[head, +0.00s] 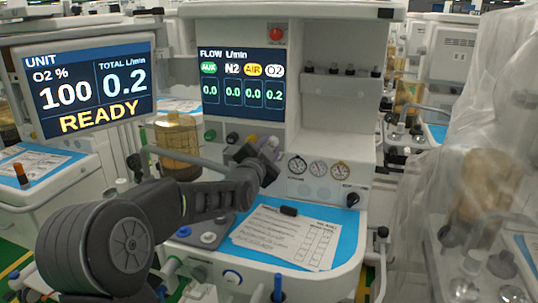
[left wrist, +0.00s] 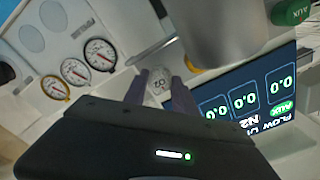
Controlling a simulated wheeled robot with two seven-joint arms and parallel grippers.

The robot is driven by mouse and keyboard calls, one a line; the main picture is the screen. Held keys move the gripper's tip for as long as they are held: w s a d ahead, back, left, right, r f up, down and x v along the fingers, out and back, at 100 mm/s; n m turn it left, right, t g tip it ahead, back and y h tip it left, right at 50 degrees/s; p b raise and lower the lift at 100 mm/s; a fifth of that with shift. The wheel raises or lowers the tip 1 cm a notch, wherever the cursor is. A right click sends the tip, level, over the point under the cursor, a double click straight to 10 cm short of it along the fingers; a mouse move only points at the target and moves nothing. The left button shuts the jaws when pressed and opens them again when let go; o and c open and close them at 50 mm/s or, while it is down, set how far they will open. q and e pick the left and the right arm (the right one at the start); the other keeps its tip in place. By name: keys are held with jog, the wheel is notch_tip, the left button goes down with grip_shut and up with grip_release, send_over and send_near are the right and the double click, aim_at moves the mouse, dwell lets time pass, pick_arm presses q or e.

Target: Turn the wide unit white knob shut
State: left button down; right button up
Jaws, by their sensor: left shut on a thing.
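The wide unit (head: 334,120) stands in the middle of the head view, with a flow screen (head: 243,82) reading 0.0 for AUX, N2 and AIR and 0.2 for O2. Its white knob (head: 273,142) sits at the right end of the knob row below the screen. My left gripper (head: 262,153) is at this knob and partly covers it. In the left wrist view the fingers (left wrist: 160,94) stand on either side of the white knob (left wrist: 160,80), shut on it. My right gripper is not in view.
A left screen (head: 90,85) reads O2 100, total 0.2, READY. A green knob (head: 210,135) and a dark purple knob (head: 232,138) are left of my gripper. Gauges (head: 318,168) lie to the right. Papers (head: 290,235) lie on the blue worktop. A plastic-covered cart (head: 470,150) stands at right.

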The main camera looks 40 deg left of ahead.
pick_arm(q)
jog(key=shift+m, duration=0.4)
jog(key=c, duration=1)
grip_release()
jog(key=shift+s, duration=0.1)
jog(key=b+v, duration=0.1)
jog(key=v, duration=0.6)
jog(key=shift+s+d, duration=0.2)
jog(key=shift+s, duration=0.1)
